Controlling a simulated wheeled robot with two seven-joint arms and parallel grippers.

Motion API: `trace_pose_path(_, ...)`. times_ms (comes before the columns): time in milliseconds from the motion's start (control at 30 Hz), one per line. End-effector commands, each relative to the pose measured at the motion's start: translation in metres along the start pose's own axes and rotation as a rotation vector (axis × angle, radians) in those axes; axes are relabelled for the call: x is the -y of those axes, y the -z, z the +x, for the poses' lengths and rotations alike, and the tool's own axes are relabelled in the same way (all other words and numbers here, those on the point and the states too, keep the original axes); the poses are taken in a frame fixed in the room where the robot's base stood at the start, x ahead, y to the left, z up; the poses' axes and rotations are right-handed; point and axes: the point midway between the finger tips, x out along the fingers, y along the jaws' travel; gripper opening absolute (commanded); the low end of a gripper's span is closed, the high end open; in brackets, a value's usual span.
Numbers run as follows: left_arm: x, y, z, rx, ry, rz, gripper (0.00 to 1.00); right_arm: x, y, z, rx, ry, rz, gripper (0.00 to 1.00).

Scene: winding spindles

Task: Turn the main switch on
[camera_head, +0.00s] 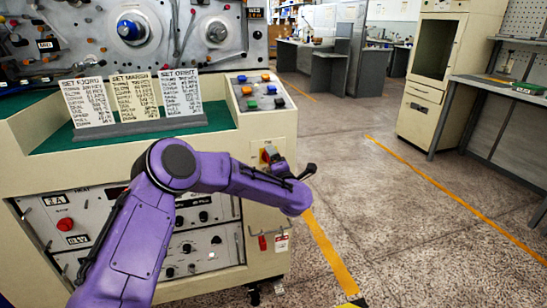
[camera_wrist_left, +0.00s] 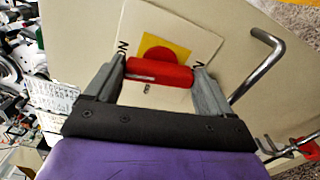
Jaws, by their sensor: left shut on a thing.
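In the head view the gripper (camera_head: 273,157) is mostly hidden behind the wrist. The right gripper is in neither view.
The beige cabinet (camera_head: 270,200) carries a box of coloured buttons (camera_head: 262,92) and several written cards (camera_head: 134,97). A bent metal rod (camera_wrist_left: 262,68) stands beside the switch. A red tag (camera_head: 262,242) hangs below. The floor (camera_head: 350,190) to the right is clear.

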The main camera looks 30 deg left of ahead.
Motion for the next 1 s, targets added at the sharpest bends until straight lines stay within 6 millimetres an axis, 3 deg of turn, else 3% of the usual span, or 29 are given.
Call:
trace_pose_path(400,0.001,0.000,0.000,0.001,0.001,0.188,0.53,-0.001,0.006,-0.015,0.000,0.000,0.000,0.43)
trace_pose_path(967,0.002,0.000,0.000,0.001,0.002,0.220,0.53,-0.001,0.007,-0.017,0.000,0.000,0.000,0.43)
trace_pose_path(1000,0.002,0.000,-0.001,0.001,0.002,0.220,0.89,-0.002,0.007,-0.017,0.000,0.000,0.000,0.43)
